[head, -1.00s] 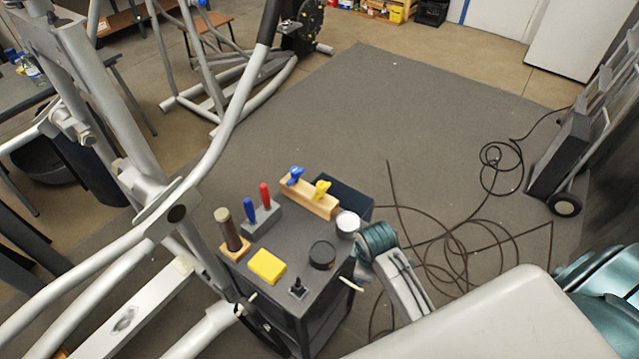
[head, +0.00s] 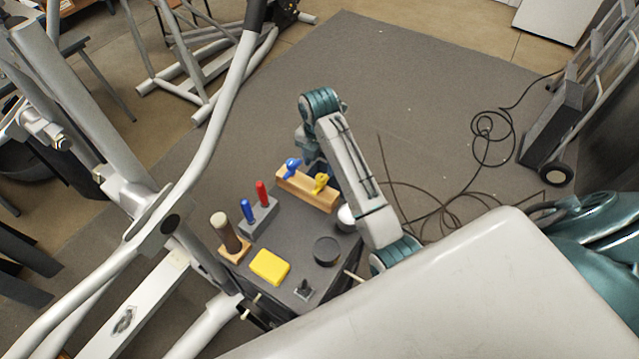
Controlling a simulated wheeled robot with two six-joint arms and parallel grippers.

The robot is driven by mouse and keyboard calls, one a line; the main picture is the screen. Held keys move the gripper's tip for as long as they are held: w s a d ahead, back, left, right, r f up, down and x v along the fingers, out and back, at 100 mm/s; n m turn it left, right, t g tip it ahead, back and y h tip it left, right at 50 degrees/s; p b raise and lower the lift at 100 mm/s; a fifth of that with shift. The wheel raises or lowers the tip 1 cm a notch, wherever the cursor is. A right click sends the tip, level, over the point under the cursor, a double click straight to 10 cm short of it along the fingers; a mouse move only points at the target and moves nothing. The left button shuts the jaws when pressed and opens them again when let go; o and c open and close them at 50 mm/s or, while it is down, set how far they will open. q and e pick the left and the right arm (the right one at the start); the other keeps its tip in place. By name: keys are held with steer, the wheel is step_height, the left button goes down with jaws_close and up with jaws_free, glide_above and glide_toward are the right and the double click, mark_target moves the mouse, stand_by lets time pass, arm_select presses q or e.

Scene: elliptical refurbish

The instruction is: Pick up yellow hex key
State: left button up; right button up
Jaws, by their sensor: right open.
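The yellow hex key set (head: 320,183) stands at the right part of a wooden block (head: 300,190) on the dark cart. A blue one (head: 291,168) stands in the same block to its left. My right arm reaches up past the cart's right side and bends over at a teal joint. My right gripper (head: 314,164) is open, small and partly hidden, just behind the block near the yellow hex key. I cannot tell whether it touches the key; nothing shows held. My left gripper is not in view.
The cart top (head: 285,228) also holds red and blue screwdrivers in a grey stand (head: 258,218), a brown-handled tool (head: 225,232), a yellow box (head: 269,266) and a black round tin (head: 327,250). A grey metal frame (head: 165,215) stands close on the left. Cables lie on the floor to the right.

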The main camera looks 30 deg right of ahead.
mark_target(321, 184)
step_height(321, 184, down, 3)
steer(key=shift+s+r+b, duration=0.1)
steer(key=shift+r+b, duration=0.1)
steer(key=shift+b, duration=0.75)
step_height(321, 184, down, 2)
steer(key=shift+p, duration=0.65)
steer(key=shift+w+f, duration=0.2)
steer(key=shift+f, duration=0.1)
steer(key=f+p, duration=0.2)
steer(key=f, duration=0.2)
steer(key=shift+d+f+p, duration=0.1)
steer(key=shift+d+p, duration=0.25)
steer(key=shift+p, duration=0.05)
steer(key=shift+f, duration=0.5)
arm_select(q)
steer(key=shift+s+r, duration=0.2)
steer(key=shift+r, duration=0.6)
arm_select(e)
jaws_close()
steer(key=shift+r, duration=0.1)
